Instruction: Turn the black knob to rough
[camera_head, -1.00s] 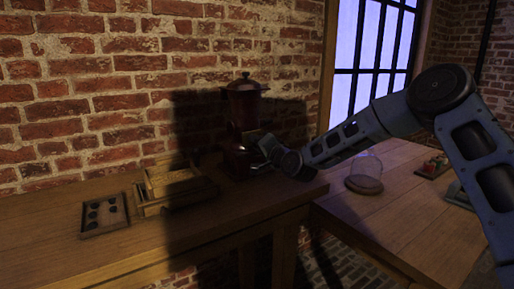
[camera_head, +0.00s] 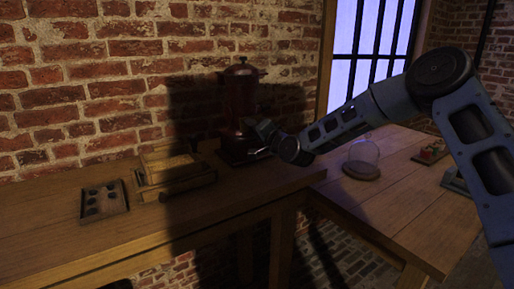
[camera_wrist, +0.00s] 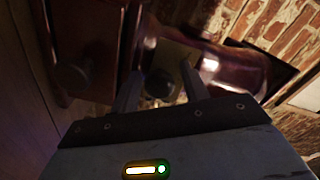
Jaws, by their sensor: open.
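A dark red grinder (camera_head: 240,96) stands against the brick wall near the back right end of the wooden bench. My gripper (camera_head: 258,132) is at the right front of its lower body. In the wrist view, the two fingers of my gripper (camera_wrist: 159,74) are apart. A small dark, roundish part (camera_wrist: 159,84), perhaps the black knob, shows between them; I cannot tell if they touch it. The grinder's glossy red body (camera_wrist: 232,68) lies just beyond, on its side in this view. No rough mark is readable in the shadow.
On the bench (camera_head: 120,235), a wooden tray (camera_head: 178,178) and a small board with several dark discs (camera_head: 104,201) stand left of the grinder. A second table (camera_head: 385,205) at right holds a glass dome (camera_head: 362,158). The bench front is clear.

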